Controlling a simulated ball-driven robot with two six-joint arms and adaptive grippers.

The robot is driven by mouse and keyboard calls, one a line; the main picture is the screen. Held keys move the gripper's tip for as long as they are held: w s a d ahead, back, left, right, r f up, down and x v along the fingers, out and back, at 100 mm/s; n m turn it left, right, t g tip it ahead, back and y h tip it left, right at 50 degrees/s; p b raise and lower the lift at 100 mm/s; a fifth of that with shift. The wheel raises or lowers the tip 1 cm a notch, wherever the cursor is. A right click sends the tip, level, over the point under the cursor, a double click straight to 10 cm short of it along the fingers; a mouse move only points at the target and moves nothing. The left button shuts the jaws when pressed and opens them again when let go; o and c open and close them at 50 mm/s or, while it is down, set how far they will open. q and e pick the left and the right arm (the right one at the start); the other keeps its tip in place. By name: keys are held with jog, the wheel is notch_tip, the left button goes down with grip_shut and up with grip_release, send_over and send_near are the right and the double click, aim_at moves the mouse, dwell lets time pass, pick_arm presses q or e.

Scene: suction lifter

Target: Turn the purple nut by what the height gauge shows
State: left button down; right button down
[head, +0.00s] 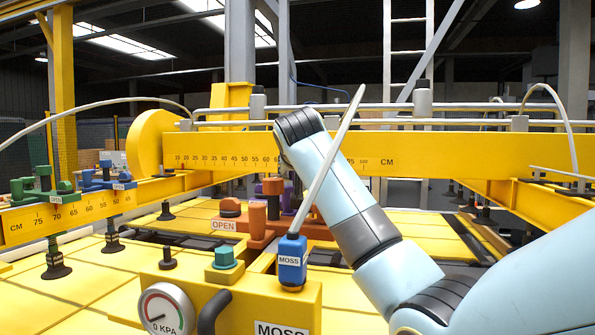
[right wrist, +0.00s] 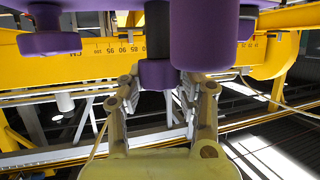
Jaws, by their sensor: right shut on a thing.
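The purple nut (right wrist: 157,74) shows in the right wrist view, on a dark rod beneath larger purple parts (right wrist: 204,30). My right gripper (right wrist: 158,84) has its fingers on both sides of the nut and is shut on it. In the head view my right arm comes in from the right and its wrist hides the gripper and nut. Purple parts (head: 272,187) show just left of the wrist, behind orange parts. A ruler in CM (head: 222,160) runs along the rear yellow beam. I cannot make out a separate height gauge. My left gripper is not in view.
A round dial (head: 166,312) marked 0 KPA stands at the front. A blue block (head: 292,262) labelled MOSS carries a pale slanting rod. Green (head: 44,183) and blue (head: 104,179) suction units sit on the left beam. An OPEN sign (head: 223,226) is near the orange parts.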

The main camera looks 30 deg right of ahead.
jog(key=shift+m+g+h, duration=0.4)
jog(key=shift+m, duration=0.1)
jog(key=c, duration=0.9)
grip_release()
jog(key=shift+w, duration=0.1)
